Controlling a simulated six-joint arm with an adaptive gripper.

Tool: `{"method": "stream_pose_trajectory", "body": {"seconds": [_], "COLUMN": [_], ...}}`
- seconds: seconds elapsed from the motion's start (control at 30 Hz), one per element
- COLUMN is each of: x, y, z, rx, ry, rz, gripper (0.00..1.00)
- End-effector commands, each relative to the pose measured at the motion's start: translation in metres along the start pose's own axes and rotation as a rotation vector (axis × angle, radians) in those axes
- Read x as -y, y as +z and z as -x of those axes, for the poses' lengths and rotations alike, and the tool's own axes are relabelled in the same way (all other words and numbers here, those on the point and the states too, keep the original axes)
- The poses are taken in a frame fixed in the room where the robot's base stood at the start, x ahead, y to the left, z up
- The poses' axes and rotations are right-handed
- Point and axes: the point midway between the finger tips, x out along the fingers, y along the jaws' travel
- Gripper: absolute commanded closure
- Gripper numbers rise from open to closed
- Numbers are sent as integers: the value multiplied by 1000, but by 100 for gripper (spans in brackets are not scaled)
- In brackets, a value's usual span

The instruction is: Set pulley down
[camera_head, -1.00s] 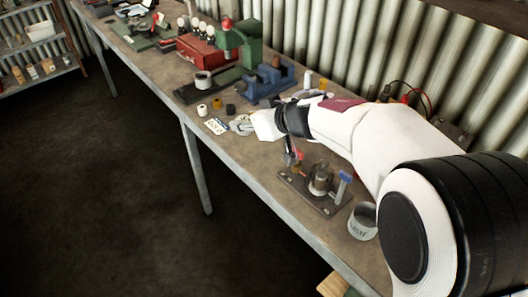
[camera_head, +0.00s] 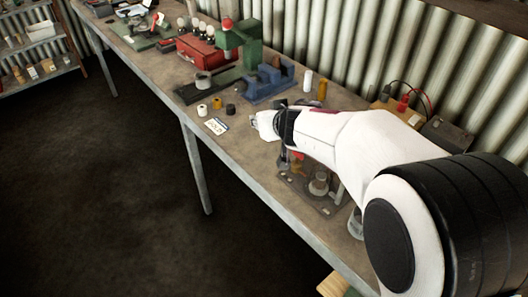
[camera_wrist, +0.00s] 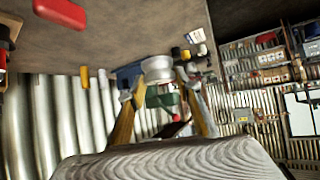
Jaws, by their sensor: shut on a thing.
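The pulley (camera_wrist: 157,66) is a pale, round piece in the wrist view, between the two fingertips. My gripper (camera_wrist: 161,84) is shut on it, with one tan finger on each side. In the head view my white wrist hangs over the middle of the bench and hides most of the gripper. I cannot tell from these views how far the pulley is above the bench.
A paper card (camera_head: 216,126) and several small rolls lie there. A blue vise (camera_head: 270,82) and a green press (camera_head: 243,48) stand behind. A plate with a fixture (camera_head: 319,187) lies under my arm.

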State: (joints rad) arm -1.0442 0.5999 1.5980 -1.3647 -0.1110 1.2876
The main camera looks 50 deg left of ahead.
Motion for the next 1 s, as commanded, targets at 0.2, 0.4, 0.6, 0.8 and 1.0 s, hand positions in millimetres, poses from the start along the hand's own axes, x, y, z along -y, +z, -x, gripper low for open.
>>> {"method": "stream_pose_trajectory", "body": {"seconds": [0.2, 0.4, 0.6, 0.8, 1.0], "x": [0, 0, 1, 2, 1], "y": [0, 1, 5, 10, 16], "z": [0, -1, -4, -7, -11], "rx": [-1, 0, 0, 0, 0], "ry": [-1, -2, -4, -5, -5], "rz": [1, 1, -1, 0, -1], "gripper": [94, 94, 94, 94, 94]}}
